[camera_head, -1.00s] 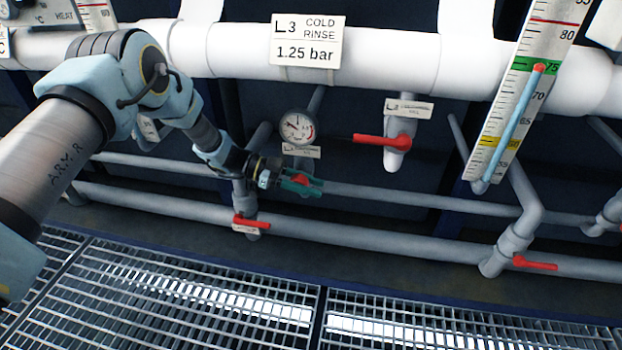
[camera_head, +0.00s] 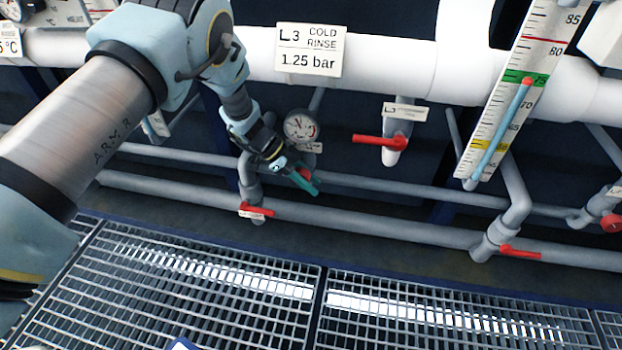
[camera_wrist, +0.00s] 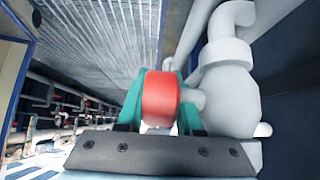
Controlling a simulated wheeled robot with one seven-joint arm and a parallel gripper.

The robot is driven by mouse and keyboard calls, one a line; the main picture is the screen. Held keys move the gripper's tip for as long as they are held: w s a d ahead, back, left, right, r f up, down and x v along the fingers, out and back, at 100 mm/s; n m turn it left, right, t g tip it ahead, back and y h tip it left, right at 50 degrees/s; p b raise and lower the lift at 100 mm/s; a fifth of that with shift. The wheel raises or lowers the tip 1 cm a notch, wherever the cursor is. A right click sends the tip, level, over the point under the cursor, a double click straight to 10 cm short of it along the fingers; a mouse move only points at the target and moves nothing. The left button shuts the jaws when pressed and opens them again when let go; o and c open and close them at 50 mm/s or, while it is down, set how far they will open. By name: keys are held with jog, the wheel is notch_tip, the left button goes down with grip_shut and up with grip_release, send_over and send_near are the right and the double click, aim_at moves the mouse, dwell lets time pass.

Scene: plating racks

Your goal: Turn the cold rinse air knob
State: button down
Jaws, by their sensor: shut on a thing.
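The cold rinse air knob is a red knob (camera_wrist: 160,98) that fills the space between my fingers in the wrist view. In the head view a bit of the red knob (camera_head: 305,174) shows between the teal fingertips. My gripper (camera_head: 308,181) is shut on it, with one teal finger on each side. In the wrist view the gripper (camera_wrist: 160,105) has the knob touching both fingers, and a grey valve body (camera_wrist: 228,90) stands just right of it. The sign (camera_head: 310,50) above reads L3 COLD RINSE, 1.25 bar. A round gauge (camera_head: 300,126) sits just above the gripper.
A red lever (camera_head: 380,140) is on a white branch to the right, and another red lever (camera_head: 257,210) is on the lower pipe below my gripper. A tall thermometer scale (camera_head: 515,100) stands at the right. Floor grating (camera_head: 200,285) lies in front.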

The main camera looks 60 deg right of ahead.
dwell(0.3)
jog(key=c, duration=0.8)
grip_release()
jog(key=shift+c, duration=0.2)
jog(key=shift+w+r, duration=0.25)
jog(key=w+a, duration=0.4)
jog(key=w, duration=0.7)
jog(key=shift+w+r, duration=0.2)
jog(key=shift+w, duration=0.15)
